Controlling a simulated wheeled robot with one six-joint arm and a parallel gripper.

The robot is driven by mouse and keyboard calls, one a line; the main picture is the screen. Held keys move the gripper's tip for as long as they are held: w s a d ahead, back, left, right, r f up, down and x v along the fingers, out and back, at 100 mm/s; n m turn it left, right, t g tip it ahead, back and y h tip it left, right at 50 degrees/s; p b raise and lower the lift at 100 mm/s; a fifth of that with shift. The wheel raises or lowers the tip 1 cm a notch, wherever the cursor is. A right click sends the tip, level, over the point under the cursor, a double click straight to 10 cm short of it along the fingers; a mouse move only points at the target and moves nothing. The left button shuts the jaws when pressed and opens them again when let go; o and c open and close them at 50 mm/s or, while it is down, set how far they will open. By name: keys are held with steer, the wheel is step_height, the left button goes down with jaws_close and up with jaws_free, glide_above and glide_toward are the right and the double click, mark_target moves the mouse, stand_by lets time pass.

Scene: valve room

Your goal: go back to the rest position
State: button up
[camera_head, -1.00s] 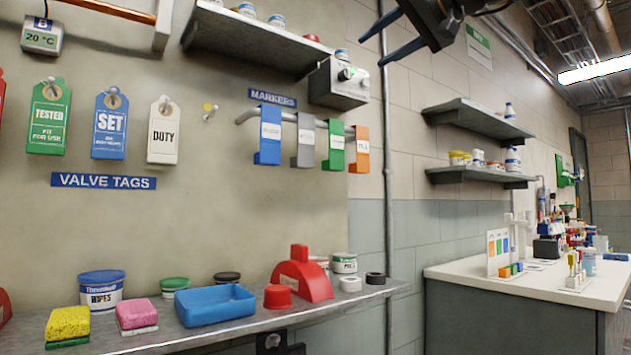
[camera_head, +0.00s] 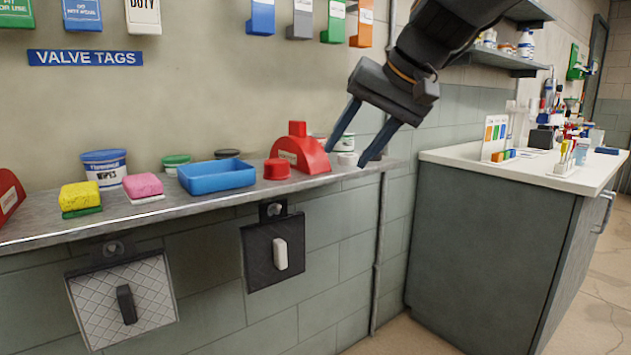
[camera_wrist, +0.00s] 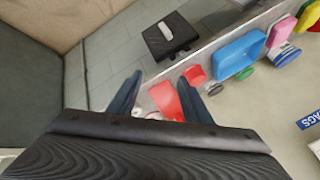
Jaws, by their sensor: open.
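My gripper (camera_head: 357,137) is open and empty, with its two dark blue fingers apart. In the head view it hangs at the upper right, in front of the right end of the wall shelf. The fingers point down and to the left. In the wrist view the fingers of my gripper (camera_wrist: 160,82) show over the red rounded block (camera_wrist: 167,99), with nothing between them that they touch for certain. My forearm comes in from the top right of the head view.
The grey shelf (camera_head: 140,217) bears a blue tray (camera_head: 217,177), sponges, tubs and a red rounded block (camera_head: 305,153). Two square panels with handles hang below it. Valve tags and coloured markers hang above. A white-topped counter (camera_head: 540,180) stands at right. The floor between is clear.

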steer(key=s+d+f+n+g+h, duration=0.2)
steer(key=s+f+g, duration=0.1)
steer(key=s+f, duration=0.95)
steer(key=s+d+f+n+g+h, duration=0.1)
steer(key=s+f+g+h, duration=0.15)
steer(key=s+f, duration=1)
steer(key=d+r+m+p, duration=0.2)
steer(key=d+r+p, duration=0.6)
steer(key=p, duration=0.9)
steer(key=shift+w+d+m+h+p, duration=0.35)
steer(key=shift+w+d+p, duration=0.1)
steer(key=shift+d, duration=0.35)
